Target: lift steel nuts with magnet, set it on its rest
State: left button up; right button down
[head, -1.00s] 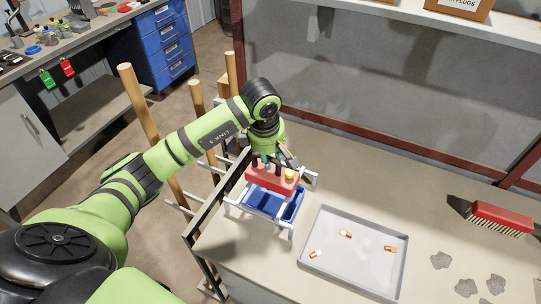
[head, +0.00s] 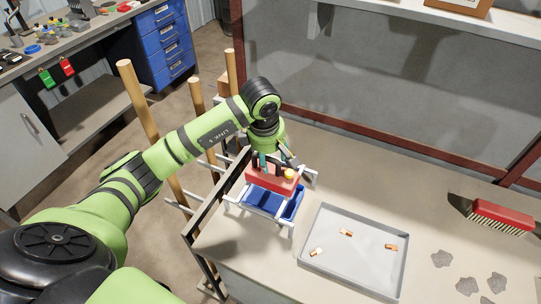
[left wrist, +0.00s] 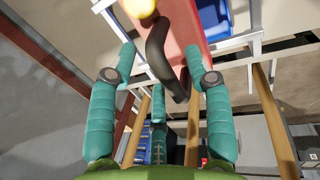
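The red magnet (head: 270,181) has a black handle and a yellow knob (head: 290,174). It sits on a white frame rest (head: 237,206) above a blue bin (head: 264,201) at the table's left end. In the left wrist view the black handle (left wrist: 157,58) lies between the teal fingers of my left gripper (left wrist: 160,62). There are gaps on both sides, so the gripper is open around the handle. It also shows over the magnet in the head view (head: 272,160). No steel nuts can be made out. My right gripper is out of view.
A grey tray (head: 340,270) to the right of the rest holds three copper pieces (head: 346,233). Several grey flat pieces (head: 467,286) and a red-backed brush (head: 502,218) lie further right. Wooden posts (head: 140,100) stand at the left, beyond the table edge.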

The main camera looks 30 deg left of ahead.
pick_arm(q)
jog(key=shift+s+f, duration=0.1)
jog(key=shift+f, duration=0.05)
jog(key=v, duration=1.2)
